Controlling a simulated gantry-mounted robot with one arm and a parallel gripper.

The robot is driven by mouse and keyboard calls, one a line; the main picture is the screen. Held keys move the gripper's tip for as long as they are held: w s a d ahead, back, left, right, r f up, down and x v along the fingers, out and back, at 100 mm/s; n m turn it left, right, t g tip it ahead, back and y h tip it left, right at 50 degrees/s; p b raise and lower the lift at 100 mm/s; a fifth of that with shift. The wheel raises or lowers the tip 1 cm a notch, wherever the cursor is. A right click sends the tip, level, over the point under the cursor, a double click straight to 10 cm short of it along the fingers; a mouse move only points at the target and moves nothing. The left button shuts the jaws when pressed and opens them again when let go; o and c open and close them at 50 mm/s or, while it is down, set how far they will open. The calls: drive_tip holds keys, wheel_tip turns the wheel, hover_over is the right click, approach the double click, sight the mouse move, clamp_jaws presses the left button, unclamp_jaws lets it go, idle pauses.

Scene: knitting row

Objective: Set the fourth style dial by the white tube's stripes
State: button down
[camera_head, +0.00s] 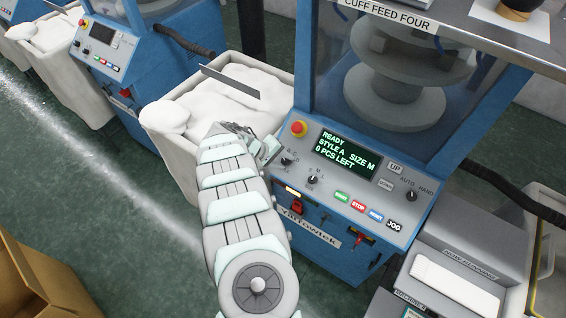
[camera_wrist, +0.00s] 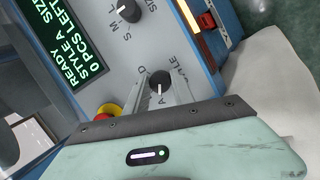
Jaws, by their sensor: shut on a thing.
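The blue machine labelled CUFF FEED FOUR has a black style dial (camera_head: 287,160) at the left of its panel. My gripper (camera_head: 274,150) reaches this dial from the left. In the wrist view my gripper (camera_wrist: 160,88) has its fingers on both sides of the style dial (camera_wrist: 160,79), shut on it, with an A printed beside it. The machine's screen (camera_head: 346,153) reads READY, STYLE A, SIZE M, 0 PCS LEFT. A white tube-like piece (camera_head: 455,286) lies on the NOW RUNNING holder at lower right; no stripes can be made out on it.
The size dial (camera_head: 312,179) sits close to the style dial. A red emergency knob (camera_head: 299,128) is just above. Coloured buttons and an auto/hand dial (camera_head: 411,195) are farther right. A bin of white material (camera_head: 186,155) stands left of the machine.

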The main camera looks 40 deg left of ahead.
idle(0.3)
drive_tip(key=c, duration=1.1)
unclamp_jaws()
drive_tip(key=v, duration=1)
drive_tip(key=shift+s+r, duration=0.25)
drive_tip(key=shift+s, duration=0.1)
drive_tip(key=shift+a, duration=0.1)
